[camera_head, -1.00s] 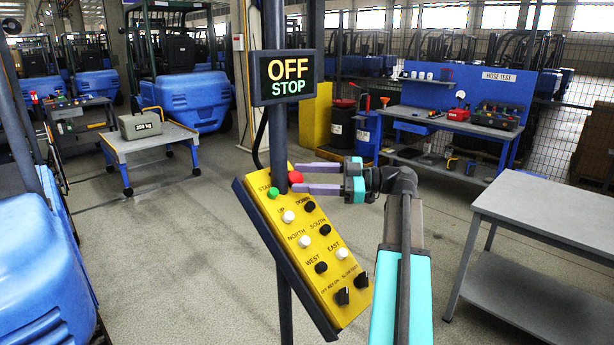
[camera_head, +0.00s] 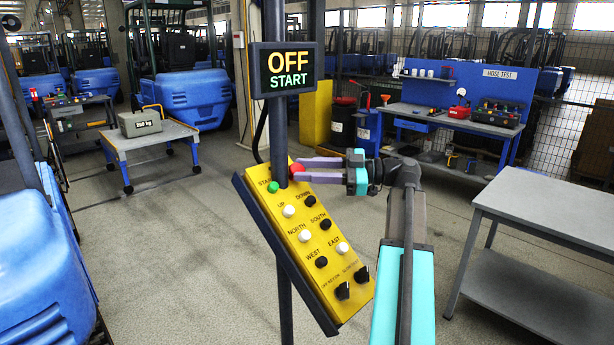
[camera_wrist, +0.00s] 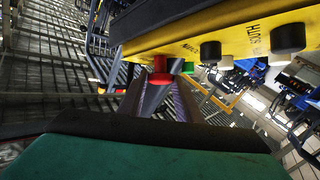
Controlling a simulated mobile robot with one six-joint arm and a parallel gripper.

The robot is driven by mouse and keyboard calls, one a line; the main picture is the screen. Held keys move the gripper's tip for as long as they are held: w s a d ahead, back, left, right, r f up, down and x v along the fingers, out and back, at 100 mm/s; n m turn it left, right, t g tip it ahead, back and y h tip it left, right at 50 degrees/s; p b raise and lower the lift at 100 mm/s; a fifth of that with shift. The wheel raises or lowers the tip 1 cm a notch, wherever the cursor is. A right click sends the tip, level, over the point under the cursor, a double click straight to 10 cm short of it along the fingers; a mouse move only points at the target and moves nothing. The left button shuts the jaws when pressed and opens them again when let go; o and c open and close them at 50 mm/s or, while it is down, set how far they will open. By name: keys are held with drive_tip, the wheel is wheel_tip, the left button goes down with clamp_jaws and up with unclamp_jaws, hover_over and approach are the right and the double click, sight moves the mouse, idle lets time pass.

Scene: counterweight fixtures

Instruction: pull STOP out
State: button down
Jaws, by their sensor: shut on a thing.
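The yellow control panel (camera_head: 300,240) hangs tilted on a dark post, with its red STOP button (camera_head: 297,171) at the upper right edge. My gripper (camera_head: 303,169) has its two purple fingers shut on the red button. In the wrist view the red button (camera_wrist: 160,70) shows at the fingertips, with the green START button (camera_wrist: 188,67) just beyond it. The green button (camera_head: 273,187) is also visible left of the red one. The display (camera_head: 288,70) above the panel reads OFF and START. The red button's own label is hidden.
White and black push buttons and two black knobs (camera_head: 342,291) fill the panel below my fingers. A grey table (camera_head: 560,212) stands at the right. A cart with a 250 kg weight (camera_head: 140,123) is at the left. Floor between is clear.

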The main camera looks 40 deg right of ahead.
drive_tip(key=shift+s+r, duration=0.15)
drive_tip(key=shift+r, duration=0.1)
drive_tip(key=c, duration=1.6)
unclamp_jaws()
drive_tip(key=o, duration=0.3)
drive_tip(key=shift+s+r, duration=0.1)
drive_tip(key=shift+s, duration=0.1)
drive_tip(key=shift+w, duration=0.1)
